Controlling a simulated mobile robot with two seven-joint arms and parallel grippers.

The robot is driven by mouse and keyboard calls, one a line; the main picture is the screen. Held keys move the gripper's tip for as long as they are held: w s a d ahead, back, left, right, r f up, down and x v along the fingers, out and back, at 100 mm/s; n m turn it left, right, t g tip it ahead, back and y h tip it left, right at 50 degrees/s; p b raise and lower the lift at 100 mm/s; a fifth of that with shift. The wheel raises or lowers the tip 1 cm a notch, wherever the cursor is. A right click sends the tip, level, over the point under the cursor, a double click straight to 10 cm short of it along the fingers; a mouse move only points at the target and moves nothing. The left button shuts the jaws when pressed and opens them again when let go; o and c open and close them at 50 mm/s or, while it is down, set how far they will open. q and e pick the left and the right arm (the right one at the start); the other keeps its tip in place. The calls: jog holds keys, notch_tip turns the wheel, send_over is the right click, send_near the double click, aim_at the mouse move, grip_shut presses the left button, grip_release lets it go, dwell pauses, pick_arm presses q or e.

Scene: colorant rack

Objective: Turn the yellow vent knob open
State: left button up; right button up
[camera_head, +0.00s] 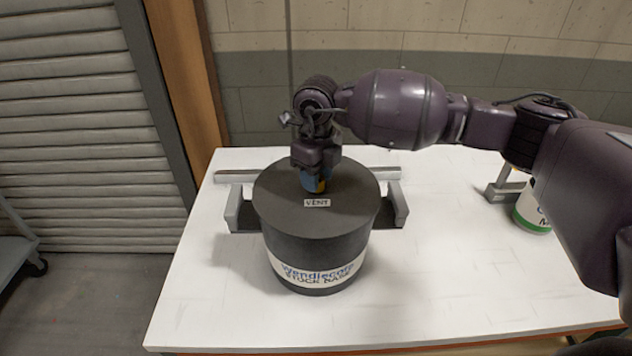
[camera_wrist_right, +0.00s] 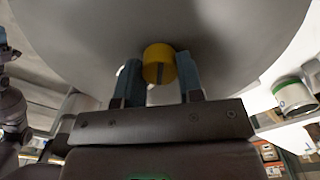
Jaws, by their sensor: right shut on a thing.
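The yellow vent knob (camera_wrist_right: 159,64) sits on the lid of the dark drum (camera_head: 315,245). In the head view only a sliver of the knob (camera_head: 321,186) shows beside my finger, just behind the VENT label (camera_head: 317,203). My right gripper (camera_head: 315,180) points straight down over the lid. In the wrist view its two blue fingers (camera_wrist_right: 160,80) stand on either side of the knob and are shut on it. A dark line runs across the knob's face. My left gripper is not in view.
The drum stands in a grey cradle with side brackets (camera_head: 399,205) on a white table (camera_head: 450,260). A white can with a green band (camera_head: 532,212) stands at the right, partly behind my arm. The table's front right is clear. A cart (camera_head: 15,245) is at the far left.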

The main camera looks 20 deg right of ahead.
jog(key=n+b, duration=0.2)
jog(key=n, duration=0.2)
jog(key=shift+f+n, duration=0.1)
jog(key=shift+n, duration=0.2)
jog(key=n+b, duration=0.2)
jog(key=n, duration=0.2)
jog(key=shift+n, duration=0.4)
jog(key=shift+n+b, duration=0.45)
jog(key=shift+n, duration=0.25)
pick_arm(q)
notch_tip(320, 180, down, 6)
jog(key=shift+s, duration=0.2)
pick_arm(e)
jog(key=shift+r, duration=0.2)
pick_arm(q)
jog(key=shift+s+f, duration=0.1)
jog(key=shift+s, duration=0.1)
pick_arm(e)
jog(key=shift+n, duration=0.3)
jog(key=o, duration=0.9)
